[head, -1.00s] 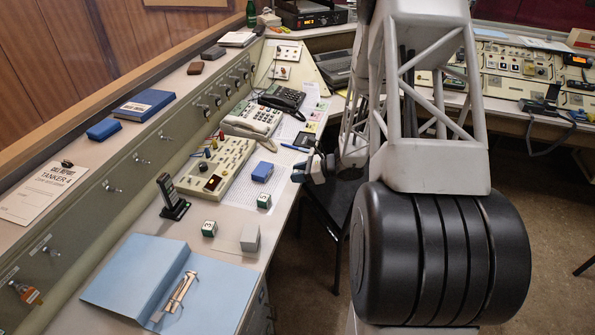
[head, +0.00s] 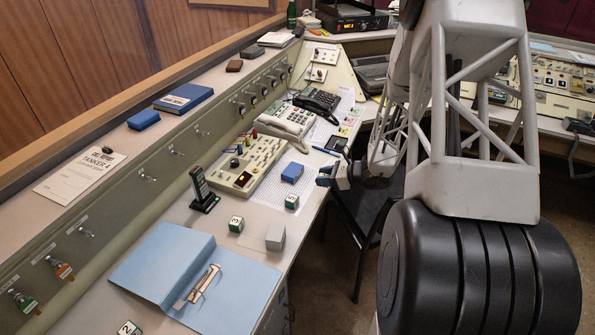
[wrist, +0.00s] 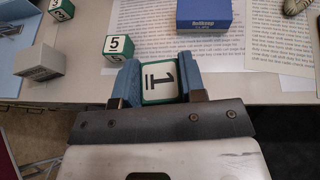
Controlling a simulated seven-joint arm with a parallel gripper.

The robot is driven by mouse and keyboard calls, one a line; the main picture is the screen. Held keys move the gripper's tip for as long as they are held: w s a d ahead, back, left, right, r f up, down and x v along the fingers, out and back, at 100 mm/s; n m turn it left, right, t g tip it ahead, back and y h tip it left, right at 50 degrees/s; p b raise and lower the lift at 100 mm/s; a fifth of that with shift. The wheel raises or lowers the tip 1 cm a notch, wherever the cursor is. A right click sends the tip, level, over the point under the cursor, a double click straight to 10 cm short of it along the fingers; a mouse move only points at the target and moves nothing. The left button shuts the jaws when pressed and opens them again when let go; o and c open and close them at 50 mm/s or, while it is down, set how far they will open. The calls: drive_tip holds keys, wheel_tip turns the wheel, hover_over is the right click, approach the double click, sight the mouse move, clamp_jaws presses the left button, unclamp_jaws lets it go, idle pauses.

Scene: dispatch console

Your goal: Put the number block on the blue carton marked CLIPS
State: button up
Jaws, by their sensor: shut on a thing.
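My gripper (wrist: 160,76) is shut on a green and white number block (wrist: 160,84), whose upper face shows a 1. The block sits between the two blue finger pads. In the head view my gripper (head: 329,177) is over the desk's right edge, to the right of the blue carton. I cannot make out the held block there. The blue carton (head: 291,172) lies on a printed sheet on the desk.
A number block marked 5 (wrist: 117,47) stands between gripper and grey block (wrist: 39,60). Another number block (head: 236,224) and one marked 2 (head: 129,328) are on the desk. A handset (head: 203,190), blue folder (head: 170,262) and button panel (head: 240,165) crowd the left.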

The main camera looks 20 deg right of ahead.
drive_tip(key=s+a+r+m+t, duration=0.1)
drive_tip(key=s+a+r, duration=0.1)
drive_tip(key=a, duration=0.6)
drive_tip(key=shift+a+r+h, duration=0.35)
drive_tip(key=shift+h, duration=0.05)
drive_tip(key=shift+w, duration=0.15)
hover_over(292, 169)
drive_tip(key=shift+f, duration=0.75)
drive_tip(key=shift+f, duration=1.75)
drive_tip(key=shift+f, duration=0.15)
